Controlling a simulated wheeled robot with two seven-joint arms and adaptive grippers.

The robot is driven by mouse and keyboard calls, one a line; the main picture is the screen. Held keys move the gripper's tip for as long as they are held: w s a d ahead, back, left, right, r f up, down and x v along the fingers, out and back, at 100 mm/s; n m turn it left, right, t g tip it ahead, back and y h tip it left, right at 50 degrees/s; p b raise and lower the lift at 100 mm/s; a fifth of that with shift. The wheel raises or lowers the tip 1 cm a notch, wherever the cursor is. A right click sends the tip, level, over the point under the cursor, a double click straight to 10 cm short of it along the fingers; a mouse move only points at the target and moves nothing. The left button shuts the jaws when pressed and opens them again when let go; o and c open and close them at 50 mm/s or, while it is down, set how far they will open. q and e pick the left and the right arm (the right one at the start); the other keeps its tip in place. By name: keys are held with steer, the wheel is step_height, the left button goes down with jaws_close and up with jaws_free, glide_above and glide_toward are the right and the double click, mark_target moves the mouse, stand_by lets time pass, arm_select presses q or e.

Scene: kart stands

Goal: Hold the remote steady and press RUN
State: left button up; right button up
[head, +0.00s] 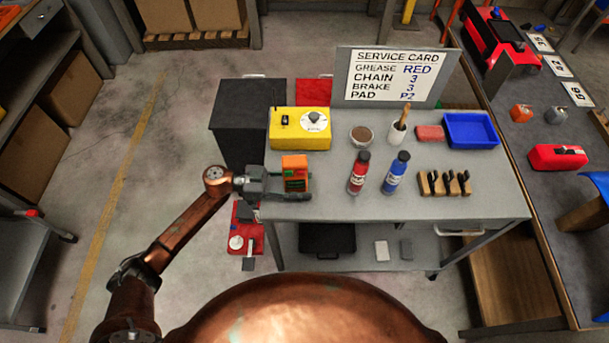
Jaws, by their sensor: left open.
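An orange box with a dark front and small green marks (296,170), which looks like the remote, is at the left end of the grey workbench (330,225). The lettering on it is too small to read, so I cannot tell which part is RUN. My left gripper (298,188) is open at the remote's near left side, its grey fingers overlapping the remote's lower part in the head view. I cannot tell whether they touch it. My right gripper is not in view.
Behind the remote stands a yellow box with a dial (290,130). To the right are a red bottle (359,174), a blue bottle (396,174), a brown cup (361,134), a blue tray (471,130) and a wooden tool block (445,184). A service card (396,76) stands behind.

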arm_select(q)
steer(key=shift+c, duration=0.6)
steer(key=c, duration=0.8)
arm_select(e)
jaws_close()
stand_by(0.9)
